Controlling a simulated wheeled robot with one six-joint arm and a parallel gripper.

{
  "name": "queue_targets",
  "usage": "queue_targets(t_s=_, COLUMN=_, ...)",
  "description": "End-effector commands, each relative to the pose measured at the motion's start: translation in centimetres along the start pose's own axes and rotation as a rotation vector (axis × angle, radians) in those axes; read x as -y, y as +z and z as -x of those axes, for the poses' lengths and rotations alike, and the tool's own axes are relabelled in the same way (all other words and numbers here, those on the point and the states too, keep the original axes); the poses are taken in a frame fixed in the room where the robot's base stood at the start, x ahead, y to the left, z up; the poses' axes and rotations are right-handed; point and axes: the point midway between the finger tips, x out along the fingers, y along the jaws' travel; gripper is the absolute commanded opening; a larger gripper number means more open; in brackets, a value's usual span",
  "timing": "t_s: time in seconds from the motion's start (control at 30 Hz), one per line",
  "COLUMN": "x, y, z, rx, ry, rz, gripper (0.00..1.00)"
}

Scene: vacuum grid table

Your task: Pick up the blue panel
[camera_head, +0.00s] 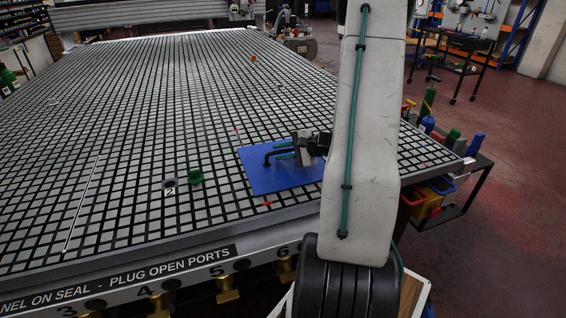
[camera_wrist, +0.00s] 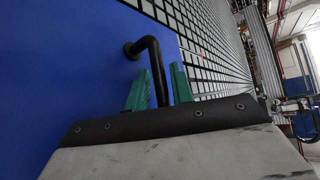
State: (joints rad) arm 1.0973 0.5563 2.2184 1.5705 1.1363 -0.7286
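The blue panel (camera_head: 255,177) lies flat on the grid table near its front right part. It also fills the left of the wrist view (camera_wrist: 55,75). A black bent handle (camera_head: 268,157) stands up from the panel; its elbow and foot show in the wrist view (camera_wrist: 148,44). My gripper (camera_head: 286,150) is low over the panel at the handle. In the wrist view its two green fingers (camera_wrist: 160,84) stand apart, one on each side of the handle's bar, with narrow gaps showing. My arm hides the panel's right end.
The grid table (camera_head: 150,130) is mostly clear. A thin white strip (camera_head: 82,205) lies farther left. A bin rack (camera_head: 432,195) stands off the right edge.

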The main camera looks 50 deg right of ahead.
Motion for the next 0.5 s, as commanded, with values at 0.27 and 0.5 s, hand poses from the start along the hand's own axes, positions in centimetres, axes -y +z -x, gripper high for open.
queue_targets(t_s=0.27, x=0.02, y=0.0, z=0.04, rx=0.0, ry=0.0, rz=0.0, gripper=0.0)
queue_targets(t_s=0.5, x=0.1, y=0.0, z=0.07, rx=0.0, ry=-0.001, rz=0.001, gripper=0.0)
